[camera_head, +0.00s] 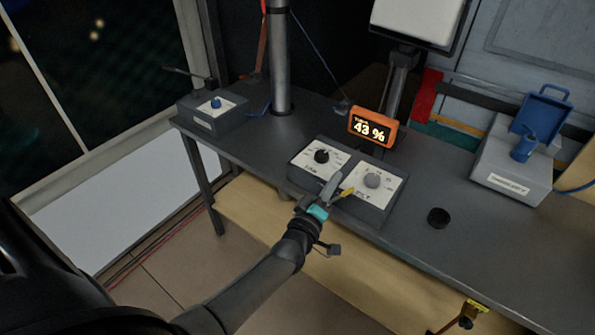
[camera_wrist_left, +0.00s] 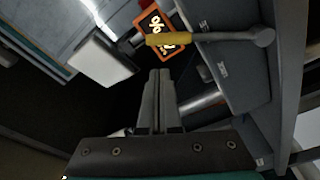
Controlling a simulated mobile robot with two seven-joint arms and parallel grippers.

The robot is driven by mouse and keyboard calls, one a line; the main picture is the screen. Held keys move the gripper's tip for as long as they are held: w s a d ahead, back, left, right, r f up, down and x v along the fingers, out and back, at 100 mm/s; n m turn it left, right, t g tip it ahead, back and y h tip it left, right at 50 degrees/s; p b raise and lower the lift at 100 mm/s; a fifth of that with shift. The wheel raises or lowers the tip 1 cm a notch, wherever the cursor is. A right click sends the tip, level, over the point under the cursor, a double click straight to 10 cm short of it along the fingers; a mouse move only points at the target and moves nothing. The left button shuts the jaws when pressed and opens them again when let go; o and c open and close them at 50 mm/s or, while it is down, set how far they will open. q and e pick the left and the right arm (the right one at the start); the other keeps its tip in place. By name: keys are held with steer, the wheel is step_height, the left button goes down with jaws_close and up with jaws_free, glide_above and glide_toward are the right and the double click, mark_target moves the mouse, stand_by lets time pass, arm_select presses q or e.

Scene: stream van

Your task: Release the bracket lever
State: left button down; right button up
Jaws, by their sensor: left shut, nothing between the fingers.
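A lever (camera_wrist_left: 220,37) with a yellow grip and a grey arm runs from a round grey pivot in the left wrist view. In the head view its yellow part (camera_head: 347,191) shows at the front of the two-dial box (camera_head: 372,209). My left gripper (camera_head: 331,186) is over that box's front edge, close beside the yellow part. In the left wrist view its fingers (camera_wrist_left: 159,76) are together and empty, pointing toward the lever. There they appear apart from the grip; contact cannot be told from the head view. My right gripper is not in view.
An orange-framed display (camera_head: 372,128) reading 43 % stands behind the dials. A blue-knob box (camera_head: 213,113) is at the left, near a metal pole (camera_head: 281,60). A grey box (camera_head: 512,172) with blue parts stands right. A black round piece (camera_head: 438,217) lies on the dark table (camera_head: 430,155).

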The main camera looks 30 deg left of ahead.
mark_target(350, 190)
arm_select(q)
steer(key=shift+s+d+f+m+h+b, duration=0.1)
steer(key=shift+d+f+m, duration=0.15)
steer(key=shift+d+m, duration=0.5)
steer(key=shift+d+f+m+h+b, duration=0.1)
steer(key=shift+d+f+m, duration=0.15)
steer(key=shift+d+m, duration=0.45)
steer(key=shift+s+d+f+m+h+b, duration=0.1)
steer(key=shift+d+f+m, duration=0.15)
steer(key=shift+d+m, duration=0.5)
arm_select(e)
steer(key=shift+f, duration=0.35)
arm_select(q)
steer(key=shift+a, duration=0.15)
